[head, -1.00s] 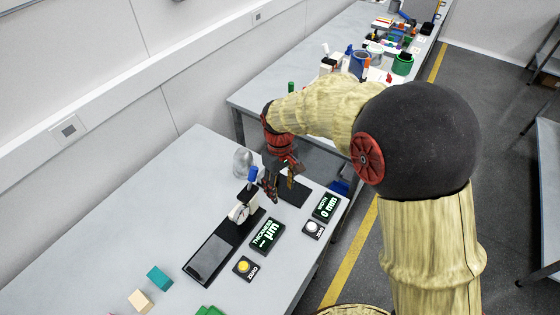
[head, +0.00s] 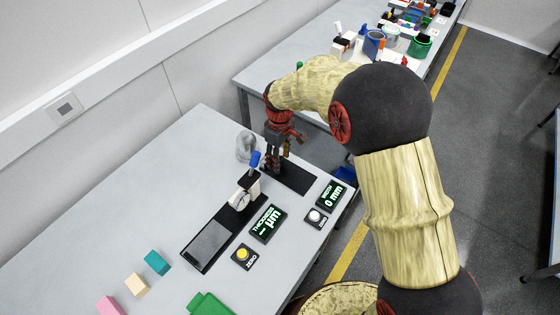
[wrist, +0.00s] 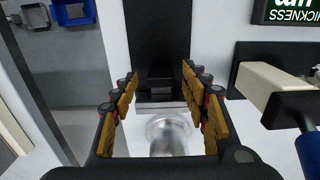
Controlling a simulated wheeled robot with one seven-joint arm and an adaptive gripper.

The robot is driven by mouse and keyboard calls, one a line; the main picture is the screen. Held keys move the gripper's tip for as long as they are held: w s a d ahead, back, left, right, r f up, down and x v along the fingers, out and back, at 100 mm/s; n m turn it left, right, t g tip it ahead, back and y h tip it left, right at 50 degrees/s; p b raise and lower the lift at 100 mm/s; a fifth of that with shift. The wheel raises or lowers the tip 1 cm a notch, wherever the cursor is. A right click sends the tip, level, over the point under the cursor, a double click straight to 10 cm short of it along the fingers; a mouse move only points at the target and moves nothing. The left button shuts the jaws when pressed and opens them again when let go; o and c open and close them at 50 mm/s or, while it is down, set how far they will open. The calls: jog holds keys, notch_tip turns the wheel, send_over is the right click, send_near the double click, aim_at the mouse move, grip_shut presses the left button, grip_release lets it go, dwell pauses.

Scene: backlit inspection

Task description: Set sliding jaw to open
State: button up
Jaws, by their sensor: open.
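A dark block (wrist: 160,77) on the black plate (wrist: 155,35) shows between and beyond the fingers. It looks like the sliding jaw, but I cannot tell its position along the plate for sure. Nothing is visibly gripped. The fingers hide much of that end in the head view. The width display reads 0 mm.
A clear round piece (head: 246,147) stands behind the gripper; it also shows in the wrist view (wrist: 167,135). The thickness display (head: 268,222), yellow button (head: 242,254) and white button (head: 315,216) lie nearer.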

jog(key=shift+f, duration=0.5)
jog(key=c, duration=1.1)
grip_shut()
